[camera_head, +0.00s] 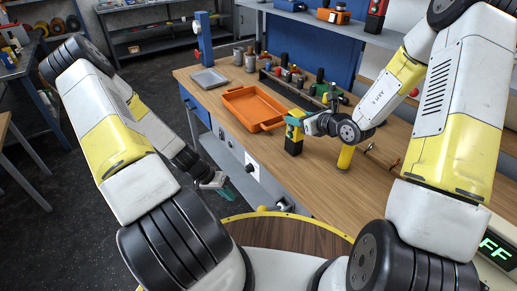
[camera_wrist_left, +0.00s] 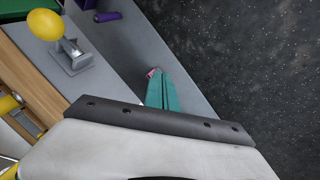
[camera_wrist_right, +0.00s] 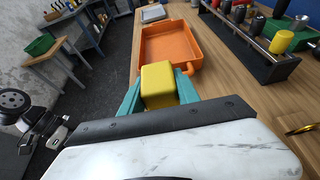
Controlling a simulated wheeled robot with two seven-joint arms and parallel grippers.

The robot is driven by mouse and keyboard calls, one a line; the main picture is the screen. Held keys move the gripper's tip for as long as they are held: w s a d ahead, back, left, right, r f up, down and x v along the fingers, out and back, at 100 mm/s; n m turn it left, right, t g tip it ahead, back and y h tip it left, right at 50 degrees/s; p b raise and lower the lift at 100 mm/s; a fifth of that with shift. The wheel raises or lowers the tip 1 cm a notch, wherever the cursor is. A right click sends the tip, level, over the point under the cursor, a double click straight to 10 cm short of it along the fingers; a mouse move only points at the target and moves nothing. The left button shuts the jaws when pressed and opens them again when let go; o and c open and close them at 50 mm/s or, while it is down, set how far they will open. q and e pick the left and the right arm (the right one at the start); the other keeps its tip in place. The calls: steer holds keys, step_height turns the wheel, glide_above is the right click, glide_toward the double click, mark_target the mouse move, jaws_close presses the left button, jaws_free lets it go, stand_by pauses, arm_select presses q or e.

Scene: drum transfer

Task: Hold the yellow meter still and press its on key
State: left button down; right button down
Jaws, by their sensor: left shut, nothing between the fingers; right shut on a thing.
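My left gripper (camera_head: 224,188) is shut and empty, low in front of the bench and well away from the meter. Its closed teal fingers (camera_wrist_left: 166,92) show in the left wrist view.
The orange tray (camera_head: 227,97) lies on the wooden workbench (camera_head: 306,185) beside the meter. Behind is a rack with several tools (camera_wrist_right: 254,48). A grey tray (camera_head: 209,78) lies at the bench's far left end. A yellow cylinder (camera_head: 346,157) stands right of the meter.

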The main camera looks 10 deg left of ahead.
arm_select(q)
steer(key=w+r+m+t, duration=0.35)
steer(key=w+t, duration=0.25)
steer(key=w, duration=0.2)
steer(key=shift+w+d+r+m+t+h, duration=0.35)
steer(key=shift+d+r+m+t+h, duration=0.35)
steer(key=shift+d+r+h, duration=1.15)
steer(key=shift+w+d+r+m+t+h, duration=0.3)
steer(key=shift+d+r+m+t+h, duration=0.4)
steer(key=shift+d+r, duration=2.05)
steer(key=shift+w+d+r+m+t+h, duration=0.35)
steer(key=shift+d+r+m+t+h, duration=0.3)
steer(key=shift+d+r+h, duration=1.25)
